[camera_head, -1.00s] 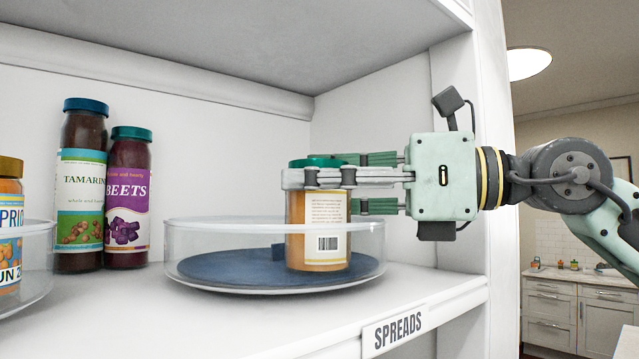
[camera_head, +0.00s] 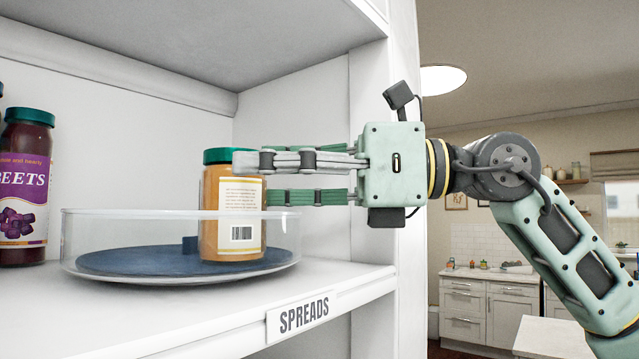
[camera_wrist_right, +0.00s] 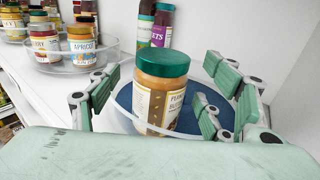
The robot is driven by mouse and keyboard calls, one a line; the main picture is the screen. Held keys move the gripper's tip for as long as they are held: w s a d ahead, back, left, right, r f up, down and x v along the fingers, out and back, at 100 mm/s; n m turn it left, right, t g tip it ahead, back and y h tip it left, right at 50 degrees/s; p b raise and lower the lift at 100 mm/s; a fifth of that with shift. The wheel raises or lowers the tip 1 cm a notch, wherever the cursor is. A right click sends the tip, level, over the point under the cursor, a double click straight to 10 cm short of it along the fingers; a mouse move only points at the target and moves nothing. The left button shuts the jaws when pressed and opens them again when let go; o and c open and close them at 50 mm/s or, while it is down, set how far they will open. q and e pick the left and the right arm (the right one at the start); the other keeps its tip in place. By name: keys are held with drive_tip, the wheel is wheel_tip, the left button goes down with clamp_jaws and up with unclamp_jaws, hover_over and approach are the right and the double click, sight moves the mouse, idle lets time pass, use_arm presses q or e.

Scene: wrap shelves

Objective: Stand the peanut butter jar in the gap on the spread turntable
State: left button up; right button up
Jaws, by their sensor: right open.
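The peanut butter jar (camera_head: 233,222), with a green lid and orange-brown contents, stands upright inside the clear-walled spread turntable (camera_head: 110,235), on its blue floor, toward the right side. It also shows in the right wrist view (camera_wrist_right: 161,90). My right gripper (camera_head: 258,178) comes in from the right at the height of the jar's upper part. Its fingers are open; one still overlaps the jar's right half in the head view. In the right wrist view the jar stands ahead, between the spread fingers (camera_wrist_right: 160,105). My left gripper is not in view.
A beets jar (camera_head: 25,190) stands on the shelf left of the turntable. Another clear turntable (camera_wrist_right: 75,66) holds jars, including apricot. The white shelf side wall (camera_head: 365,130) is close behind the gripper.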

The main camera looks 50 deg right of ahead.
drive_tip(key=b+v, duration=0.2)
drive_tip(key=v, duration=0.5)
drive_tip(key=shift+s+d, duration=0.3)
